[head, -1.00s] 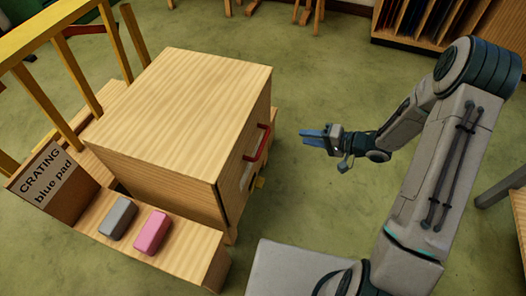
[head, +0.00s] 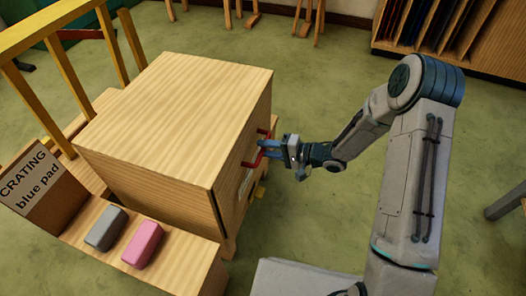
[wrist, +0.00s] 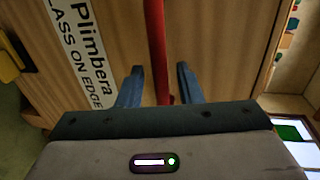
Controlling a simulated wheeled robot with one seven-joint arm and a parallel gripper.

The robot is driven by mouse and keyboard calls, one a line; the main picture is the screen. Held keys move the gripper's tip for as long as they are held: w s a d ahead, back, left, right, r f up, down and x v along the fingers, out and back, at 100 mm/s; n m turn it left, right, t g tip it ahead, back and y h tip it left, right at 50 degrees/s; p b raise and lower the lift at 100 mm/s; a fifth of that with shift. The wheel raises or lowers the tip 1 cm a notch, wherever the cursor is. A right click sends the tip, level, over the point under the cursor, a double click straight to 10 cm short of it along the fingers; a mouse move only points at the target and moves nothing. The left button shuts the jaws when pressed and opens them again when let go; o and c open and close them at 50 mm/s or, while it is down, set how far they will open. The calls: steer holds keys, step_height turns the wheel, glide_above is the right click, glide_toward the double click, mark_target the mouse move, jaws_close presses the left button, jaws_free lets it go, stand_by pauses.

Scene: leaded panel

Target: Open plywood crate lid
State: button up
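The plywood crate (head: 175,105) stands left of my arm, its lid face turned to the right toward my gripper. A red bar handle (head: 257,158) is fixed on that lid, which looks shut. In the wrist view the red handle (wrist: 156,45) runs up the picture between my two blue fingers. My gripper (head: 268,148) is at the handle with its fingers apart, one on each side of the bar. In the wrist view my gripper (wrist: 160,85) shows gaps beside the bar. Part of the handle is hidden behind the fingers in the head view.
A wooden ledge (head: 190,262) in front of the crate bears a grey block (head: 106,228) and a pink block (head: 143,244). A yellow latch-like piece (wrist: 10,60) sits beside the lid's label (wrist: 82,50). Green floor is clear behind my arm.

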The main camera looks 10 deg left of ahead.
steer(key=shift+a+f, duration=0.1)
steer(key=shift+a, duration=0.6)
jaws_close()
